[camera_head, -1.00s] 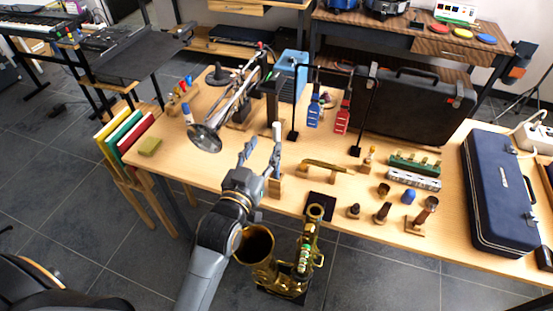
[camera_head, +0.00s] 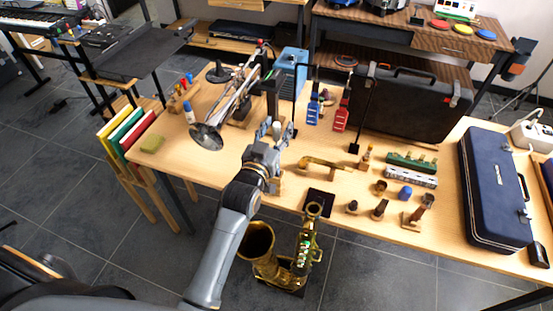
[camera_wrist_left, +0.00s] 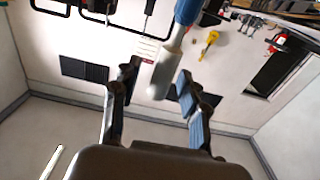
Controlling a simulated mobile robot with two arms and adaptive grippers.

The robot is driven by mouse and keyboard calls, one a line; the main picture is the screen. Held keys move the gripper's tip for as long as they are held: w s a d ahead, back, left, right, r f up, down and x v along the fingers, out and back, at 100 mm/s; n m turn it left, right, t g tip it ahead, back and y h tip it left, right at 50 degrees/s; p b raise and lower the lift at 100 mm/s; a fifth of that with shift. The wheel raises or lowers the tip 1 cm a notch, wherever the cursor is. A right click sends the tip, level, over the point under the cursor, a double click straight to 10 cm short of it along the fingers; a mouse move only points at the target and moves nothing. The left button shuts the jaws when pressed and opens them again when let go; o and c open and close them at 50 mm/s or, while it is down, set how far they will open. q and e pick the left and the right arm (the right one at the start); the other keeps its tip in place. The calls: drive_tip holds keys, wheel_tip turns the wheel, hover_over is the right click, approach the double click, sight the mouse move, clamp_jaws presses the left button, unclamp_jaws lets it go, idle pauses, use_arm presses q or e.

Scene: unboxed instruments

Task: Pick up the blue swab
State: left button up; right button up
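A gap shows beside the swab there. My right gripper is not in view.
A trumpet (camera_head: 207,136) stands to the left, a brass saxophone (camera_head: 257,240) in front of the table. Small mouthpieces and a navy case (camera_head: 495,190) are to the right.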

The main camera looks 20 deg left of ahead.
use_arm(q)
clamp_jaws()
drive_tip(key=shift+r, duration=0.1)
